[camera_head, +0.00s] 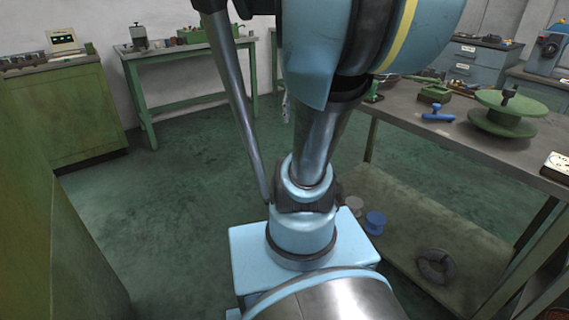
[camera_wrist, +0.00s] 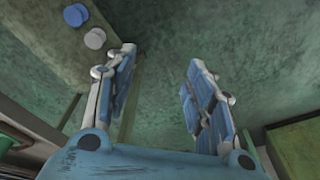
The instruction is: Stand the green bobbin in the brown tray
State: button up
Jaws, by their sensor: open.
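A large green bobbin (camera_head: 505,112) stands upright on the workbench at the right of the head view, with a dark object at its top. I cannot make out a brown tray in either view. My gripper (camera_wrist: 161,58) is open and empty in the wrist view, with its two blue fingers spread over the green floor. It is apart from the bobbin. The head view shows my arm in the middle but not the gripper. A green edge at the lower left of the wrist view is too cut off to identify.
The grey workbench (camera_head: 455,130) also bears a blue tool (camera_head: 438,113) and a small green box (camera_head: 434,93). Its lower shelf (camera_head: 400,222) holds a blue spool (camera_head: 375,222), a pale spool and a dark ring (camera_head: 436,266). A green cabinet (camera_head: 64,115) stands left; floor between is clear.

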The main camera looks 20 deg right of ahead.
jog(key=s+a+f+n, duration=0.2)
jog(key=s+a+f, duration=0.1)
jog(key=f, duration=0.3)
jog(key=s+a+f+n, duration=0.2)
jog(key=s+a+f, duration=0.1)
jog(key=s+f, duration=0.3)
jog(key=shift+a+t, duration=0.3)
jog(key=shift+f, duration=0.1)
dwell(0.4)
